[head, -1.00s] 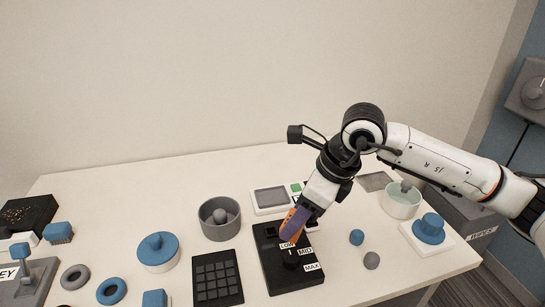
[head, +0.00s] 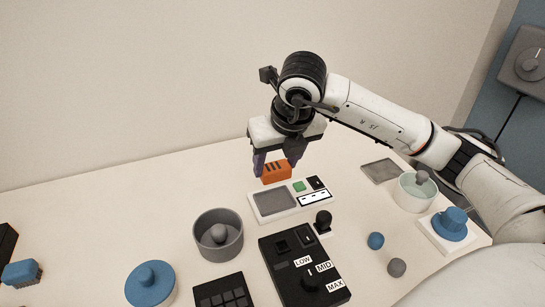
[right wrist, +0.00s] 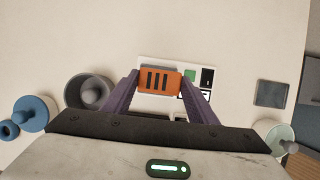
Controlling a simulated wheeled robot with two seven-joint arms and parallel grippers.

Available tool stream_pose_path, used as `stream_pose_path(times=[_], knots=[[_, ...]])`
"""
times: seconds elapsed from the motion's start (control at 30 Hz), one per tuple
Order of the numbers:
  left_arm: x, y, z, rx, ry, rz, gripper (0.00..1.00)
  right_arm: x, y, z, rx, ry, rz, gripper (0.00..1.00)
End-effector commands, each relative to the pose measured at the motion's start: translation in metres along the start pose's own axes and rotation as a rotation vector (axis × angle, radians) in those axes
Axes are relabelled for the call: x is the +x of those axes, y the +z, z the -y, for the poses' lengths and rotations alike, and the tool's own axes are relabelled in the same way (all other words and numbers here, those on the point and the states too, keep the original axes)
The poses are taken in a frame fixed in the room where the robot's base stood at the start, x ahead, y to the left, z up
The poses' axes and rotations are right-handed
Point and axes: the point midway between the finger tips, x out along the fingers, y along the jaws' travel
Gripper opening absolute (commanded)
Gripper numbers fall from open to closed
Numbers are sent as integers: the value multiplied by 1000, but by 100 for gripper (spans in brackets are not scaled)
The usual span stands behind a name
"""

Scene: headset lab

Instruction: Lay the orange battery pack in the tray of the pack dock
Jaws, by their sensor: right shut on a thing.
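The orange battery pack (head: 277,173), with dark slots in its face, is between the purple fingers of my right gripper (head: 275,163). The gripper is shut on it and holds it above the back of the white pack dock (head: 312,206). The dock has a grey recessed tray (head: 274,202) on its left, a green patch and a dark panel. In the right wrist view the pack (right wrist: 158,80) covers much of the dock, including most of the tray. My left gripper is not in view.
A black box (head: 283,264) marked LOW, MID and MAX stands in front of the dock. A grey round bowl (head: 219,243) is to its left, and a small black knob (head: 323,218) is close by. Blue and grey balls lie to the right. The table behind the dock is clear.

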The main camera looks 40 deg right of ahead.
Motion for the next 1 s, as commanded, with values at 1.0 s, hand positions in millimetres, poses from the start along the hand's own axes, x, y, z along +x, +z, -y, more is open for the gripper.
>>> stream_pose_path(times=[1.0], knots=[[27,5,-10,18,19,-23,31,67,-28,0,-1,1,1,27]])
